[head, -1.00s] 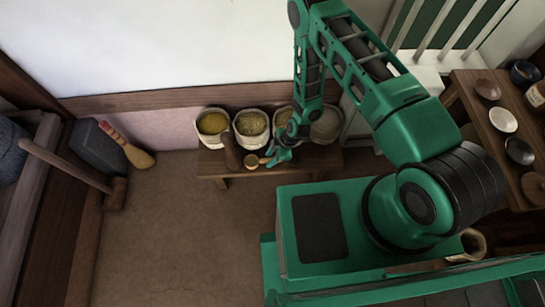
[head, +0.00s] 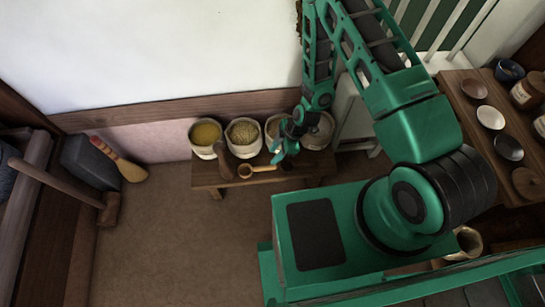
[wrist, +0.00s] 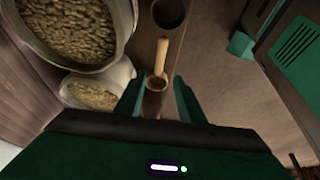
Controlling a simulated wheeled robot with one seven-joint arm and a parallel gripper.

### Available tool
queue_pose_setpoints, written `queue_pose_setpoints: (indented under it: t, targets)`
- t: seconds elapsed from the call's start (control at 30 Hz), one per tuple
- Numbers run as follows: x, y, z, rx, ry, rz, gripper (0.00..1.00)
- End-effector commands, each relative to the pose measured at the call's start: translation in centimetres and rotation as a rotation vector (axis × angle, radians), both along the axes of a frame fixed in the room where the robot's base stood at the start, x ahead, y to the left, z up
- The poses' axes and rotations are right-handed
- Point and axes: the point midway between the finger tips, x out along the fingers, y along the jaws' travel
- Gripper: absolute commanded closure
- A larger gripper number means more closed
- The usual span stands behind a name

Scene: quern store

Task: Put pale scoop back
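The pale scoop (head: 258,169) lies on the low wooden bench (head: 208,180) with its round bowl to the left and its light handle to the right. It also shows in the wrist view (wrist: 161,57), handle upward, bowl between and beyond the fingers. My gripper (head: 281,155) is just above the handle's right end, near the sacks. In the wrist view its two green fingers (wrist: 158,98) are apart, with clear gaps beside the scoop. A small dark round thing (wrist: 168,12) is on the bench past the handle; whether it is a hollow or a bowl I cannot tell.
Open sacks of grain (head: 243,137) stand along the back of the bench, close beside my gripper. A dark brown rounded object (head: 224,160) leans at the bench's left part. A table with small dishes (head: 490,117) is at right. The floor in front is clear.

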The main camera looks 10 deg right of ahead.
Motion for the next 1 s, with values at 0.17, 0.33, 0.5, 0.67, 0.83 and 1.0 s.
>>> queue_pose_setpoints:
  t: [0.17, 0.33, 0.5, 0.67, 0.83, 1.0]
  targets:
    - [0.0, -0.3, 0.7, 0.000, -0.001, -0.001, 0.65]
    - [0.0, -0.4, 0.7, 0.000, 0.000, -0.002, 0.65]
    - [1.3, -1.4, 2.6, -0.015, 0.007, -0.038, 0.65]
    - [3.9, -4.3, 7.7, -0.060, 0.032, -0.143, 0.65]
    - [5.6, -8.6, 14.0, -0.122, 0.070, -0.296, 0.65]
    - [6.1, -13.0, 20.3, -0.181, 0.107, -0.471, 0.65]
